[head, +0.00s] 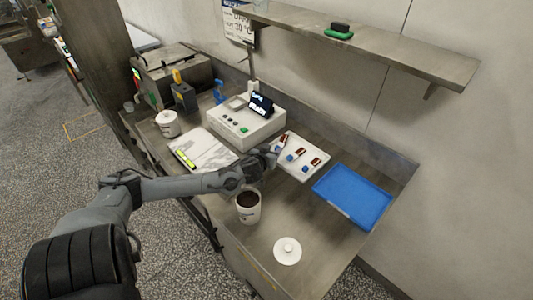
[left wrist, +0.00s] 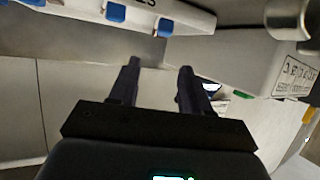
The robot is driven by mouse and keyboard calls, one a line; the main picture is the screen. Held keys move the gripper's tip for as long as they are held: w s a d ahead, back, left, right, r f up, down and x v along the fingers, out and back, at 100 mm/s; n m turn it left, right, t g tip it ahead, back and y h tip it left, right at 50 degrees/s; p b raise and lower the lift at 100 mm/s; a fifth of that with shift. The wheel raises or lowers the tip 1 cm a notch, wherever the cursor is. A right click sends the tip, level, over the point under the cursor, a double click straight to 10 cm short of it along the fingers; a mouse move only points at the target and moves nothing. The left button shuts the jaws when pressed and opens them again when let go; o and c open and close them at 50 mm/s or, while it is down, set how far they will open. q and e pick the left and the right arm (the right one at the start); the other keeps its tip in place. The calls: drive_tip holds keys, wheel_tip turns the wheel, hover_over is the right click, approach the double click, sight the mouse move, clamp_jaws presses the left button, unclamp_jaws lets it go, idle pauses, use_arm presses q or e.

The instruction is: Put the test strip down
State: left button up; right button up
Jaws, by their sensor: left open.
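Several test strips, brown at one end with blue ends, lie on a white holder (head: 318,152) right of the machine. One test strip (head: 314,162) is nearest the blue tray. My left gripper (head: 276,152) is at the left edge of the holder, partly hidden by its own wrist. In the left wrist view its two fingers (left wrist: 160,68) are apart with nothing between them. The holder's edge and blue strip ends (left wrist: 116,13) show beyond the fingertips there. I cannot tell whether a finger touches a strip. My right gripper is not in view.
An open cup of dark liquid (head: 248,206) stands beneath my left forearm, with a white lid (head: 287,250) to its right. A blue tray (head: 352,196) lies at right. A white machine (head: 245,122) stands behind. A shelf (head: 400,55) overhangs the back.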

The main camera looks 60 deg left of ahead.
use_arm(q)
drive_tip(key=shift+p+v, duration=0.45)
drive_tip(key=shift+v, duration=2.3)
drive_tip(key=shift+w+r, duration=0.1)
